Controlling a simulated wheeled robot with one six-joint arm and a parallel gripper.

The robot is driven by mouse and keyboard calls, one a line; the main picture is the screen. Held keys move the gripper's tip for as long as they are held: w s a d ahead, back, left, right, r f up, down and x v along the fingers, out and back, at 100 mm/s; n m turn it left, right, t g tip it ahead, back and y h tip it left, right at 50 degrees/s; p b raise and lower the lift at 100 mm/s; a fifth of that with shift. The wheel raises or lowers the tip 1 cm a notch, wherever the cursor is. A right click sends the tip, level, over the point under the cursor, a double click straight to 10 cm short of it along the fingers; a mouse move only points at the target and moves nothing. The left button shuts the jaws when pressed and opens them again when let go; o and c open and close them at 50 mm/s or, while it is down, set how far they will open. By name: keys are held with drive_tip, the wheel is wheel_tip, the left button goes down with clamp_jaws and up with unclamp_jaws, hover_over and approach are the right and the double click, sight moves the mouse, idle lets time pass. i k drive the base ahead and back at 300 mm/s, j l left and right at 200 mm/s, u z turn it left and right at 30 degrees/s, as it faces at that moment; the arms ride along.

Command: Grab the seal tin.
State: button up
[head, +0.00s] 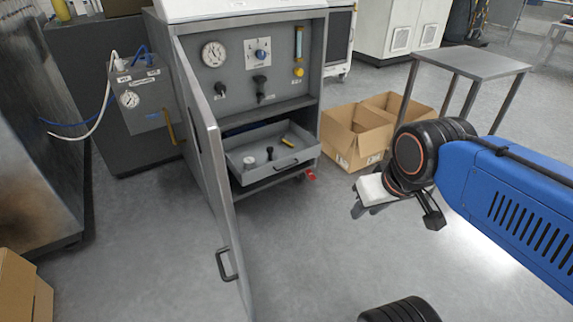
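The seal tin is not clear to me at this size. A small pale round thing (249,162), which may be the tin, sits in the pulled-out grey drawer (296,156) of the grey cabinet. A small dark upright thing (270,153) and a yellow thing (287,142) lie in the same drawer. My gripper (364,211) hangs over the floor to the right of the drawer, apart from it, pointing down and left. Its fingers are small and partly hidden, so I cannot tell whether they are open. I see nothing held in it.
The cabinet door (213,170) stands open, jutting forward left of the drawer. Open cardboard boxes (356,137) stand on the floor right of the cabinet, beside a metal table (473,62). A gauge box (137,98) is at left. The floor before the drawer is clear.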

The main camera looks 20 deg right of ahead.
sight(249, 162)
drive_tip(key=k+u, duration=0.15)
drive_tip(key=k, duration=0.25)
drive_tip(key=k+j+u, duration=0.2)
drive_tip(key=k, duration=0.25)
drive_tip(key=k+j+u, duration=0.15)
drive_tip(key=k, duration=0.25)
drive_tip(key=i+l+u, duration=0.2)
drive_tip(key=u, duration=0.2)
drive_tip(key=i+l+u, duration=0.15)
drive_tip(key=l+u, duration=0.7)
drive_tip(key=i+l, duration=0.1)
drive_tip(key=l, duration=0.4)
drive_tip(key=i+l, duration=0.1)
drive_tip(key=l, duration=0.35)
drive_tip(key=i+l, duration=0.1)
drive_tip(key=l, duration=0.4)
drive_tip(key=i+l, duration=0.1)
drive_tip(key=l, duration=0.35)
drive_tip(key=i+l, duration=0.1)
drive_tip(key=l, duration=0.4)
drive_tip(key=i+l, duration=0.1)
drive_tip(key=l, duration=0.4)
drive_tip(key=i+l, duration=0.1)
drive_tip(key=l, duration=0.35)
